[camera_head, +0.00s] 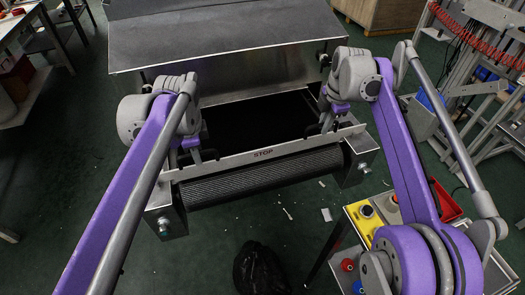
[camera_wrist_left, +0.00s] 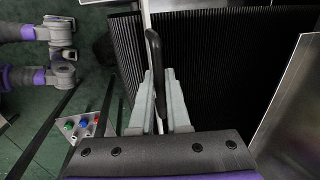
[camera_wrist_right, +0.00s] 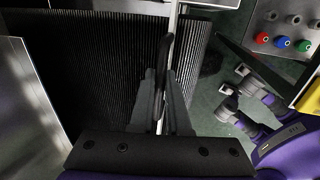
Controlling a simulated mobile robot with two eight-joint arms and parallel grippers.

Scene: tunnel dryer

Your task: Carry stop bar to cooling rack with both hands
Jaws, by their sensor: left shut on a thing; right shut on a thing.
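The stop bar (camera_head: 235,160), a long pale metal strip marked STOP, lies across the front end of the dryer's dark conveyor, by the ribbed roller. My left gripper (camera_head: 197,158) is shut on the bar's left black handle, which shows between its fingers in the left wrist view (camera_wrist_left: 156,62). My right gripper (camera_head: 325,126) is shut on the right handle, seen in the right wrist view (camera_wrist_right: 163,62). Whether the bar is clear of the conveyor frame, I cannot tell. I cannot make out for certain which thing is the cooling rack.
The ribbed conveyor roller (camera_head: 265,179) sits just below the bar. The dryer's grey hood (camera_head: 225,40) is behind. A yellow-topped control stand (camera_head: 362,222) with buttons is at the lower right. A metal frame (camera_head: 485,90) with a red coiled hose stands right. A table is at far left.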

